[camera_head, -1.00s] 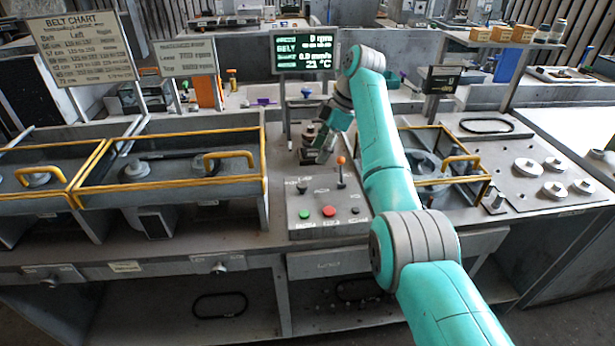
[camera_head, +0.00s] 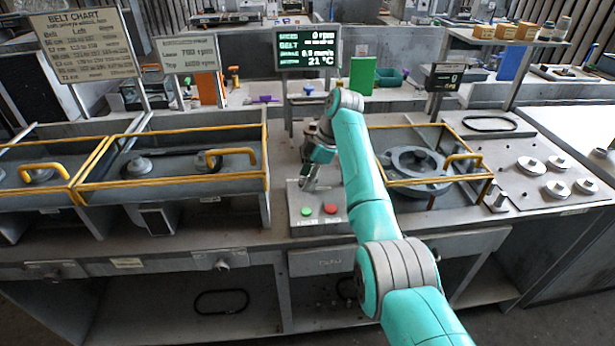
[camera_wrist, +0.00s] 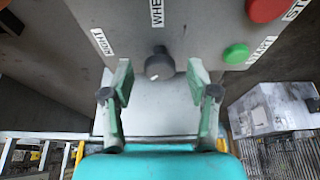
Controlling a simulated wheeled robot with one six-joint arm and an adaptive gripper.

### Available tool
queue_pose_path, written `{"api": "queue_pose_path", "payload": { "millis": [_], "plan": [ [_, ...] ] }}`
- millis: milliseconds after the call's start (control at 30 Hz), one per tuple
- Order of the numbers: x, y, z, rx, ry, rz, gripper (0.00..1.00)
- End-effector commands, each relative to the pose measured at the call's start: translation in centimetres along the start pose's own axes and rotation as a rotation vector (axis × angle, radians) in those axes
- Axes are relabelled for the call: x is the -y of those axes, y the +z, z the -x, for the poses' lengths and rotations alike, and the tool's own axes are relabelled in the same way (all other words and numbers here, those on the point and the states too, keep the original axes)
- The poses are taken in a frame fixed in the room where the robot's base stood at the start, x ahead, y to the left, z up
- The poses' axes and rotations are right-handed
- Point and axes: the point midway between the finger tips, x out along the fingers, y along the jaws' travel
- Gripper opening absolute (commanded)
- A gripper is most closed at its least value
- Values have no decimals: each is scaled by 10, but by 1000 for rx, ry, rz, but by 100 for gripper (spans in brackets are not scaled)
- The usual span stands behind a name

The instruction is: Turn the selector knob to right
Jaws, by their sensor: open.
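The selector knob (camera_wrist: 159,65) is a small dark round knob on the grey control panel (camera_wrist: 205,30). In the wrist view it lies just beyond and between the two fingertips of my gripper (camera_wrist: 159,80). The fingers are apart and the knob is not clamped. A "RIGHT" label (camera_wrist: 103,41) is near the left finger and a partly cut-off "WHE" label (camera_wrist: 157,12) is beyond the knob. In the head view my gripper (camera_head: 309,183) is over the panel's left part and hides the knob.
A green button (camera_head: 306,211) and a red button (camera_head: 331,209) sit on the panel near the knob. Yellow-railed bays stand left (camera_head: 170,186) and right (camera_head: 440,184). A display (camera_head: 307,48) rises behind the panel. My arm covers the panel's right side.

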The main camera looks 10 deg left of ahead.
Motion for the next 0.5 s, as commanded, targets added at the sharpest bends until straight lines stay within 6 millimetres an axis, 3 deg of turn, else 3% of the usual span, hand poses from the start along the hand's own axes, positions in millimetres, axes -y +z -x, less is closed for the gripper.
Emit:
{"api": "queue_pose_path", "payload": {
  "millis": [133,367,500],
  "plan": [
    [0,0,0,0,0,0,59],
    [0,0,0,0,0,0,2],
    [0,0,0,0,0,-1,0]
  ]
}}
